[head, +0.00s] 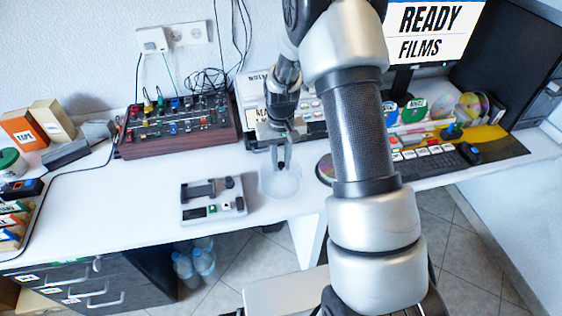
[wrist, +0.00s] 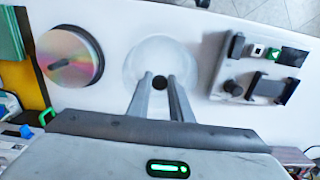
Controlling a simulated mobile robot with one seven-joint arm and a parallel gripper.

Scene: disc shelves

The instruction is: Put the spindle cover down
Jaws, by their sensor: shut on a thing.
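The spindle cover (head: 281,183) is a clear, rounded, see-through cover near the front edge of the white desk. In the wrist view the cover (wrist: 148,55) appears as a pale circle with a small dark knob between my fingertips. My gripper (head: 281,163) points down from above and is shut on the cover at its top; the gripper (wrist: 160,82) also shows in the wrist view. I cannot tell whether the cover's rim touches the desk. A disc spindle (wrist: 70,56) with an uncovered stack of shiny discs stands beside it, partly hidden by my arm in the head view.
A grey device (head: 213,198) with buttons lies left of the cover. A mixer (head: 178,124) stands behind it. A keyboard (head: 436,157) and standing discs (head: 472,106) are at the right. Bare desk (head: 130,205) lies at the left front.

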